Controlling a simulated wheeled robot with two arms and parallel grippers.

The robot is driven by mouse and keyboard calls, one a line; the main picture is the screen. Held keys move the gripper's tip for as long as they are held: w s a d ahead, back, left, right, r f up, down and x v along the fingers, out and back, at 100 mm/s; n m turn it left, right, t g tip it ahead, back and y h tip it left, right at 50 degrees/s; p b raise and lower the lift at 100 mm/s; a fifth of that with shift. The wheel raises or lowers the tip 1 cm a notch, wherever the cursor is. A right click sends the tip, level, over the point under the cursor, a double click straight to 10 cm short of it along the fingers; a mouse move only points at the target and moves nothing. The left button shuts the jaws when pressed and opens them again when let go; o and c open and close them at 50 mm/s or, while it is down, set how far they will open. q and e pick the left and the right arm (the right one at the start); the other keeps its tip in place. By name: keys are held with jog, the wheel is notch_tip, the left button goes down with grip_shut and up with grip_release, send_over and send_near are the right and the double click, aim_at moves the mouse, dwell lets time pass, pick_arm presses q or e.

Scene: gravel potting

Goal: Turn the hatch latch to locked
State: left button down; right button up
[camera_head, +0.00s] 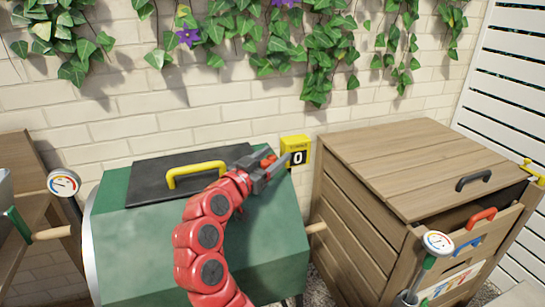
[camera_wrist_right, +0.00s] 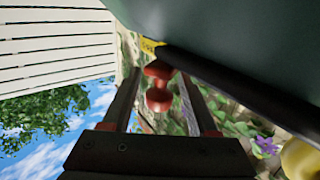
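The green drum (camera_head: 150,245) carries a black hatch (camera_head: 150,185) with a yellow handle (camera_head: 196,170). A red-orange latch knob (camera_head: 268,161) is at the hatch's right end, partly hidden by my gripper. My right gripper (camera_head: 273,168), on the red arm, is at this knob. In the right wrist view the red knob (camera_wrist_right: 158,86) lies between the two dark fingers of my right gripper (camera_wrist_right: 160,80), with gaps showing on both sides. The gripper is open around it. Whether the latch is locked cannot be told. My left gripper is not in view.
A yellow counter (camera_head: 295,140) showing 0 stands behind the latch. A wooden bin (camera_head: 370,200) with a partly open front is at right. Dial gauges stand at left (camera_head: 63,182) and front right (camera_head: 438,242). A brick wall with ivy is behind.

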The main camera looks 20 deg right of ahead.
jog(key=b+v, duration=0.2)
jog(key=v, duration=1.5)
jog(key=shift+s+a, duration=0.15)
jog(key=shift+s, duration=0.05)
jog(key=shift+r, duration=0.1)
